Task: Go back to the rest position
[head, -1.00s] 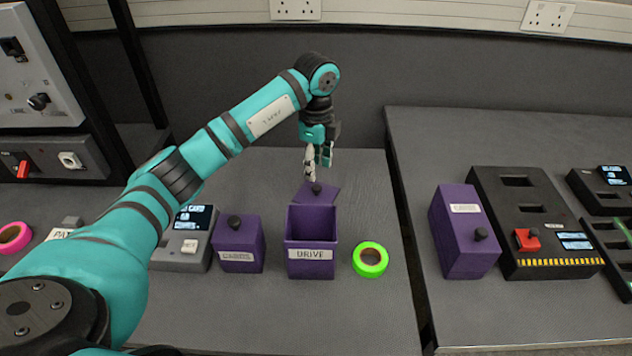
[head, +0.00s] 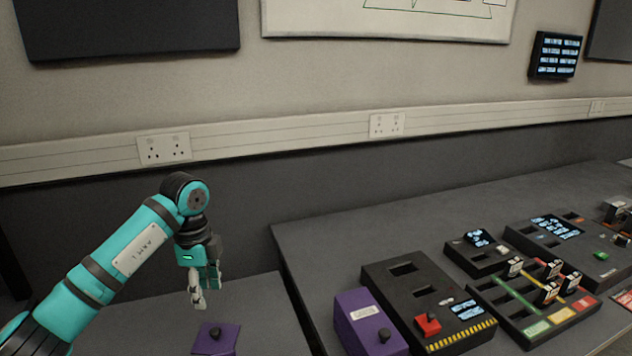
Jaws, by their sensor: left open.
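My left gripper (head: 199,298) hangs fingers down at the end of my teal left arm, in the lower left of the head view. It is open, and I see nothing between its fingers. A purple lid with a dark knob (head: 217,339) shows just below and to the right of the fingertips, at the bottom edge; the gripper appears apart from it. The box that goes with this lid is cut off below the picture. My right gripper does not show.
A purple box (head: 366,322) stands on the right bench beside a black unit with a red knob (head: 428,322). Further right are a slotted black tray (head: 532,297) with several small cards and another black unit (head: 565,243). The back of the right bench (head: 400,225) is clear.

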